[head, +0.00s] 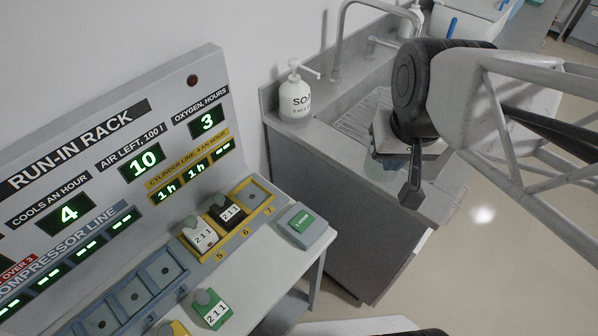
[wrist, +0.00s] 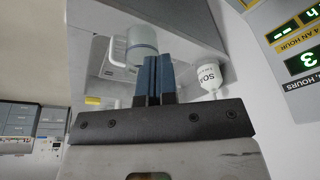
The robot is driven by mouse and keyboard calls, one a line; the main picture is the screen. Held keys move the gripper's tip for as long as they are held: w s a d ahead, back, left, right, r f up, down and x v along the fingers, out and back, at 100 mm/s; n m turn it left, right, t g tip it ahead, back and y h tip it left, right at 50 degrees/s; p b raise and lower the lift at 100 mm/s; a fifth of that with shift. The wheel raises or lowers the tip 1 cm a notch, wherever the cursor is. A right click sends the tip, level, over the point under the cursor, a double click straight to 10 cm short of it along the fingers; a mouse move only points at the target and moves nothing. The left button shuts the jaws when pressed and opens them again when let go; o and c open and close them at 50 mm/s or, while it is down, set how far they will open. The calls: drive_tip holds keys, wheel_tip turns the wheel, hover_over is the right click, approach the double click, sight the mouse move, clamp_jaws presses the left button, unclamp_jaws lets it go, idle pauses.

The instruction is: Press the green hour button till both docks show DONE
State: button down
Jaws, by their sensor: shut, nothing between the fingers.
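The green hour button (head: 302,220) sits on a grey box at the right end of the rack's shelf. A white unit (head: 199,234) stands in dock 5 and a black unit (head: 226,211) in dock 6 of the yellow cylinder line. The first two small displays (head: 181,181) above them read 1h each; the third shows dashes. My gripper (head: 411,198) hangs at the right, over the sink cabinet's side and well apart from the button. Its fingers (wrist: 152,78) are together and empty in the wrist view.
A soap bottle (head: 295,97) stands at the sink's (head: 365,120) left corner. Dock 7 (head: 253,194) is empty. A green unit (head: 211,309) and a partly visible yellow one (head: 174,328) are on the shelf front. The compressor docks (head: 131,294) in view look empty.

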drive_tip(key=w+a+f+m+t+y, duration=0.25)
drive_tip(key=a+f+m, duration=0.2)
drive_tip(key=a, duration=0.35)
drive_tip(key=m+t+y, duration=0.2)
drive_tip(key=m+t, duration=0.1)
drive_tip(key=m, duration=1.4)
hover_over(301, 222)
wheel_tip(301, 222, down, 14)
drive_tip(key=r, duration=0.1)
drive_tip(key=shift+f+h, duration=0.25)
drive_tip(key=shift+f+n, duration=0.2)
drive_tip(key=shift+n, duration=0.05)
drive_tip(key=shift+f, duration=4.15)
